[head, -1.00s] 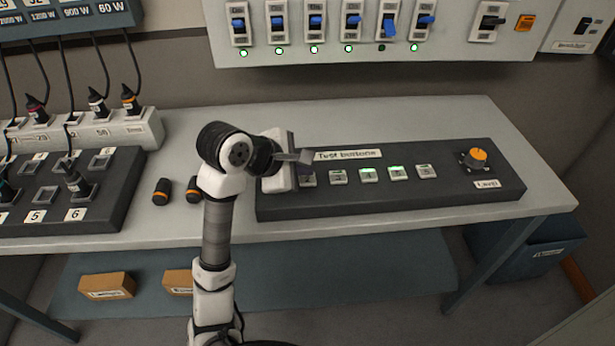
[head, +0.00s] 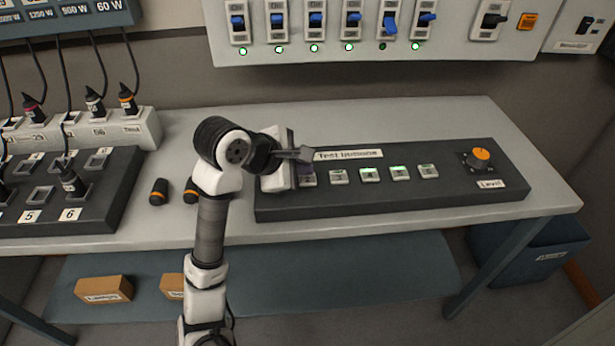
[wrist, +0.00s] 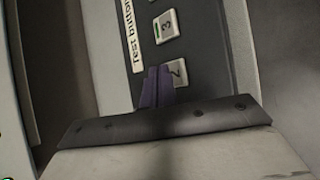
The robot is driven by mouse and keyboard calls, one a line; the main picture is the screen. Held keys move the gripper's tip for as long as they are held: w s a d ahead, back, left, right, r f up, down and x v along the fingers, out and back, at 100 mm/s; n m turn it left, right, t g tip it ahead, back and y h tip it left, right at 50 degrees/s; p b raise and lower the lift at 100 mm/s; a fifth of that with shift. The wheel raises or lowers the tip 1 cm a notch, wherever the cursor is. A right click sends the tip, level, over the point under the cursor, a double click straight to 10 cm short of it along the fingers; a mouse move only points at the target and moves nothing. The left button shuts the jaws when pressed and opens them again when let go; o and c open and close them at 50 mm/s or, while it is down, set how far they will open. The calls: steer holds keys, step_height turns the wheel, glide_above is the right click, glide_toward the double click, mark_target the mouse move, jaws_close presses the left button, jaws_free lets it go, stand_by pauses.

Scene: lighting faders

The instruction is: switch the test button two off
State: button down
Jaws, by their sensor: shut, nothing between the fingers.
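The dark test-button panel (head: 460,197) lies on the table, with a row of small numbered buttons and a white "Test buttons" label (head: 348,155). My gripper (head: 304,170) is over the left end of the row. Its purple fingers (wrist: 157,88) are together and empty. Button two (head: 308,181) is partly hidden by them; in the wrist view part of button two (wrist: 179,70) shows right beside the fingertips. Contact and its light cannot be made out. Button three (wrist: 166,26) has a green strip in the wrist view.
An orange level knob (head: 481,154) is at the panel's right end. A switch board (head: 350,50) hangs on the wall behind. The table is clear right of the panel.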

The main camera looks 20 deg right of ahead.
mark_target(303, 181)
steer(key=shift+r, duration=0.1)
steer(key=shift+r+p, duration=1.55)
steer(key=shift+r, duration=1.35)
